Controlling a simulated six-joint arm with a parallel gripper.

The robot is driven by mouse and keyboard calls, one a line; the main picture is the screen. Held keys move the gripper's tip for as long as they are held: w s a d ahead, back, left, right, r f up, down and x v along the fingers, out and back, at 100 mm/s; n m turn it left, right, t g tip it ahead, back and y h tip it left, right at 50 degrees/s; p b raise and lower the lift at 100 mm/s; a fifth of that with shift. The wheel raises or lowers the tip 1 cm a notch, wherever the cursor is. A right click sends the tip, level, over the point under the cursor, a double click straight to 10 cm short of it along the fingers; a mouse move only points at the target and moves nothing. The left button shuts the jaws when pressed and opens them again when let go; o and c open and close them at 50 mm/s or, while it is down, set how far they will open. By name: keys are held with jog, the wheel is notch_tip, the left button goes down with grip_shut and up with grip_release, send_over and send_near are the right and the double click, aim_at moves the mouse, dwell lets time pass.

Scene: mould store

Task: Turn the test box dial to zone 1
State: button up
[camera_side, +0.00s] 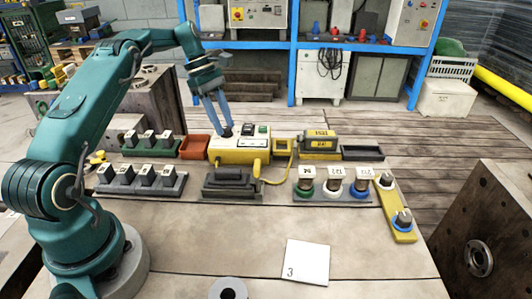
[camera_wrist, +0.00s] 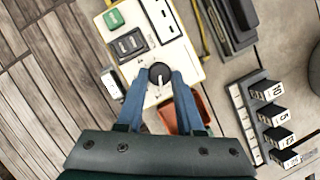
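The test box (camera_side: 240,150) is a cream and yellow box in the middle of the bench. In the wrist view its top (camera_wrist: 150,35) carries a green button, a dark switch block and a white label panel. Its dial (camera_wrist: 160,73) is a round black knob with a white pointer mark toward the bottom of the picture. My gripper (camera_side: 223,130) comes down over the left end of the box. In the wrist view my gripper (camera_wrist: 160,75) has its two blue fingers apart, one on each side of the dial. Whether they touch it is unclear. Zone markings are not readable.
A red bin (camera_side: 194,146) stands left of the box. Racks of labelled blocks (camera_side: 142,180) stand to the left, and a dark handled block (camera_side: 232,184) in front. A yellow cable (camera_side: 276,180) runs on the right, near a rack with coloured rings (camera_side: 332,184). The front bench is mostly clear.

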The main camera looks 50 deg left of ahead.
jog(key=o, duration=0.3)
jog(key=shift+n, duration=0.4)
